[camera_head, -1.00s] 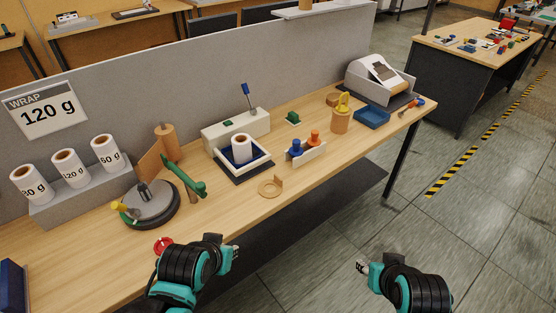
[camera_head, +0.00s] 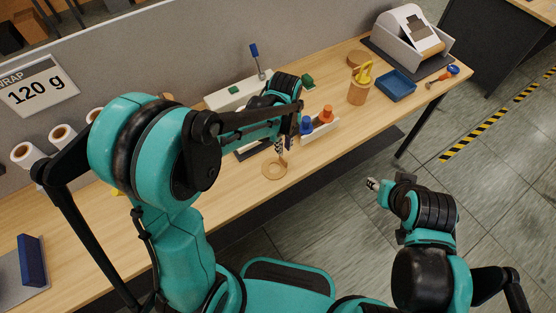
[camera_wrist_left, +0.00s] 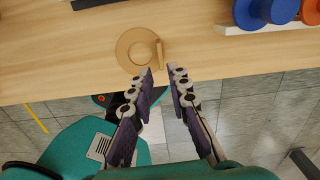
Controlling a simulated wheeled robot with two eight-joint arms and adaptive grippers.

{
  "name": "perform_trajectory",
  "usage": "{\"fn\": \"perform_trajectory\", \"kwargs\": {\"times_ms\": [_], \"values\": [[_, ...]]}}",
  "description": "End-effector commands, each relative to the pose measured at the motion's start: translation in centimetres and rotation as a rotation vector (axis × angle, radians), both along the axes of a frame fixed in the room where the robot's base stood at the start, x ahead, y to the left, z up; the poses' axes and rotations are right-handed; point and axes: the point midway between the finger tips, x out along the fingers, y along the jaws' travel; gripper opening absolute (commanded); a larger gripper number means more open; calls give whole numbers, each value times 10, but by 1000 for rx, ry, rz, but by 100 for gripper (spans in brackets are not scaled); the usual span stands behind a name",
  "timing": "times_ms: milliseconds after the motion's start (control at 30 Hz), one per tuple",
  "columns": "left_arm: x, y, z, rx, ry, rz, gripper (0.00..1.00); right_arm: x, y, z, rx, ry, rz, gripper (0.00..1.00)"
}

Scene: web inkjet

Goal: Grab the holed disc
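The holed disc is a flat light-wood ring (camera_head: 266,173) lying near the front edge of the table. It also shows in the left wrist view (camera_wrist_left: 123,48), with a small upright wooden tab (camera_wrist_left: 160,52) on its right side. My left gripper (camera_head: 283,148) is over the table just above and behind the disc in the head view. In the left wrist view its two fingers (camera_wrist_left: 159,70) are apart, with nothing between them, and the tips point at the tab. My right gripper (camera_head: 373,184) hangs off the table's front; its finger opening is too small to tell.
Blue (camera_head: 306,125) and orange (camera_head: 326,114) knobbed pieces stand on a white holder close right of the disc. A wooden cup (camera_head: 358,94) and blue tray (camera_head: 397,84) are farther right. My left arm hides the table's left middle.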

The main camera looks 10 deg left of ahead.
Motion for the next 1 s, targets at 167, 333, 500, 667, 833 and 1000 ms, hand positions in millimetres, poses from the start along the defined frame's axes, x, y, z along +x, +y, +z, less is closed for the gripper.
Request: {"fn": "perform_trajectory", "kwargs": {"times_ms": [167, 333, 500, 667, 833, 1000], "values": [[3, -4, -14, 5, 21, -83, 17, 0, 0, 0, 0, 0, 0, 40], [3, -3, -34, 5, 21, -85, 17, 0, 0, -8, 0, 0, 0, 40], [3, -3, -51, 4, 20, -83, 17, 0, 0, -17, 0, 0, 0, 40], [3, -2, -77, 4, 20, -83, 17, 0, 0, -30, 0, 0, 0, 40], [3, -2, -84, 4, 20, -82, 17, 0, 0, -31, 0, 0, 0, 40], [3, -2, -83, 4, 20, -82, 7, 0, 0, -30, 0, 0, 0, 40]]}}
